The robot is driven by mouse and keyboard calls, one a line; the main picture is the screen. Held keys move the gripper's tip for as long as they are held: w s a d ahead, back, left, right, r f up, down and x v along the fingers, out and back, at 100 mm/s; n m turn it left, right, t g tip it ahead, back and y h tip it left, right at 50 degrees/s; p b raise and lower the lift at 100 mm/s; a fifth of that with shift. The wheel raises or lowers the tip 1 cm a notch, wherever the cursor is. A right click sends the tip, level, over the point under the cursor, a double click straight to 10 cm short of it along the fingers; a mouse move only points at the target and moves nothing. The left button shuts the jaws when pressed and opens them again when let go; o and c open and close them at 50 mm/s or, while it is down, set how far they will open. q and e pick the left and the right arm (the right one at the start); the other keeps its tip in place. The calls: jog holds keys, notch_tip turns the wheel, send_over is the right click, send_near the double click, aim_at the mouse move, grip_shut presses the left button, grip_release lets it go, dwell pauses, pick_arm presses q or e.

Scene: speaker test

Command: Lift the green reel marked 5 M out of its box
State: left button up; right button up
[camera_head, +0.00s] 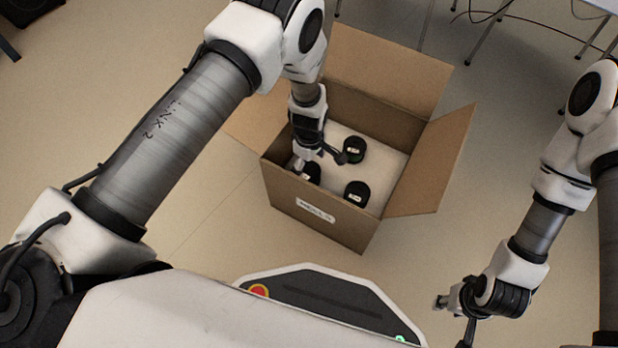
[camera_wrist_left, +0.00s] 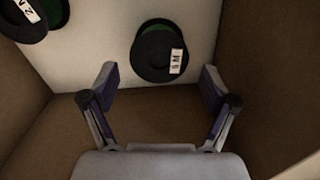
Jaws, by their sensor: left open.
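An open cardboard box (camera_head: 285,195) holds dark reels on a pale insert (camera_head: 385,158). One reel (camera_head: 353,150) is at the back, one (camera_head: 356,194) at the front, and one (camera_head: 311,173) at the left is partly hidden by my left gripper (camera_head: 320,161). In the left wrist view a black and dark green reel (camera_wrist_left: 158,50) lies ahead of the open, empty left gripper (camera_wrist_left: 160,78), apart from the fingers; its label's number is hard to read. Another labelled reel (camera_wrist_left: 25,18) is cut off at upper left. My right gripper (camera_head: 453,318) is open and empty, outside the box.
The box flaps stand open: a tall back flap (camera_head: 385,72) and a right flap (camera_head: 437,160). Brown box walls (camera_wrist_left: 285,80) rise close around the left gripper. The floor (camera_head: 130,50) around the box is clear; table legs and cables are at upper right.

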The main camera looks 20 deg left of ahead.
aim_at(310, 171)
pick_arm(q)
notch_tip(310, 171, down, 7)
jog(key=b, duration=0.4)
jog(key=shift+w+r, duration=0.1)
jog(key=shift+r, duration=0.1)
jog(key=c, duration=1)
jog(key=shift+r, duration=0.1)
notch_tip(310, 171, up, 10)
jog(key=p, duration=0.6)
